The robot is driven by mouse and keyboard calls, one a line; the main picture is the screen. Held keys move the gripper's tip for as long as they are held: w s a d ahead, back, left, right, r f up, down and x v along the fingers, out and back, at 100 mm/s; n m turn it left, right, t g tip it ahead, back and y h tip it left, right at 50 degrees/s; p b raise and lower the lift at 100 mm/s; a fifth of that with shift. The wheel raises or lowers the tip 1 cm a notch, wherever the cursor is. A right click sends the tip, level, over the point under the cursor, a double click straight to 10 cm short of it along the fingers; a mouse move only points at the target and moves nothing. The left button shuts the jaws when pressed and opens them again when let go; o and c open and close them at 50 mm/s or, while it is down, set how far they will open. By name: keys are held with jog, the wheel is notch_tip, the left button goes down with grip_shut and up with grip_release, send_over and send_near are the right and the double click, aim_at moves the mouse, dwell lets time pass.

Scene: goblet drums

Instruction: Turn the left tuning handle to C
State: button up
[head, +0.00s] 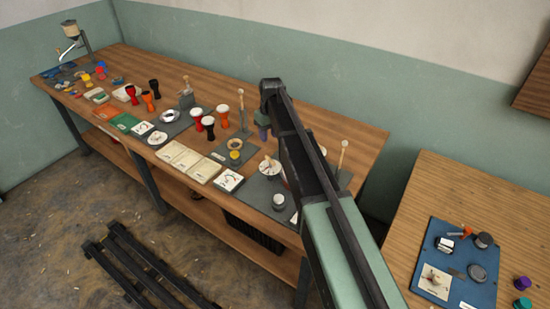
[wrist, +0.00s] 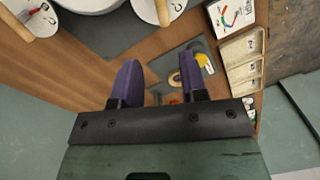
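In the wrist view, two round white dials stand at the top: one at upper left (wrist: 38,18) with dark and red marks, and one at upper centre (wrist: 150,12) with an upright wooden handle (wrist: 163,12). A large pale round thing (wrist: 85,4) sits between them, cut by the frame edge. In the head view, one white dial (head: 270,169) shows left of my arm. I cannot tell which handle is the left one, nor read the letters. My gripper (wrist: 160,82) has purple fingers, apart and empty, above the bench; it also shows in the head view (head: 263,132).
The wooden bench (head: 350,125) holds several goblet drums (head: 209,125), trays (head: 204,167), a card (head: 228,181) and a yellow item (head: 235,157) on a grey mat. An upright wooden stick (head: 342,157) stands right of my arm. A blue board (head: 460,262) lies on another table.

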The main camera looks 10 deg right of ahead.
aim_at(268, 157)
jog(key=f+b, duration=0.3)
jog(key=s+f+b, duration=0.1)
jog(key=f+b, duration=0.3)
jog(key=a+f+b, duration=0.1)
jog(key=f+b, duration=0.3)
jog(key=shift+s, duration=0.2)
jog(key=shift+r, duration=0.1)
jog(key=shift+r, duration=0.1)
jog(key=shift+c, duration=0.5)
jog(key=shift+d, duration=0.1)
grip_shut()
